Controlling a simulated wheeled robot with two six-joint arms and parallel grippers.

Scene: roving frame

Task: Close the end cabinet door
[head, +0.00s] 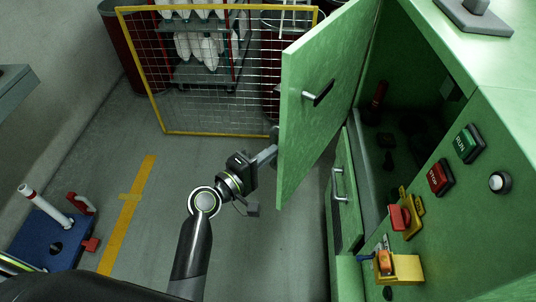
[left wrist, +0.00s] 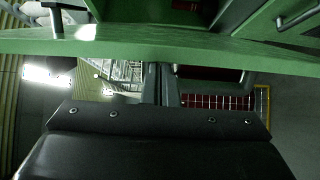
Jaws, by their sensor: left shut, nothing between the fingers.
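The green end cabinet door (head: 315,120) stands open in the head view, swung out to the left of the green cabinet (head: 510,125). Its dark bar handle (head: 319,94) is on the face towards me. My left gripper (head: 268,156) is shut and empty beside the door's free edge. Its tips are close to that edge; I cannot tell if they touch. In the left wrist view the shut fingers (left wrist: 161,84) point at a green panel edge (left wrist: 160,44) that crosses the picture. My right gripper is not in view.
Behind the door stands a yellow-framed mesh barrier (head: 160,100). The cabinet's dark interior holds small items. Below is a drawer front with a handle (head: 339,184). Green (head: 466,143) and red (head: 440,177) buttons sit on the right panel.

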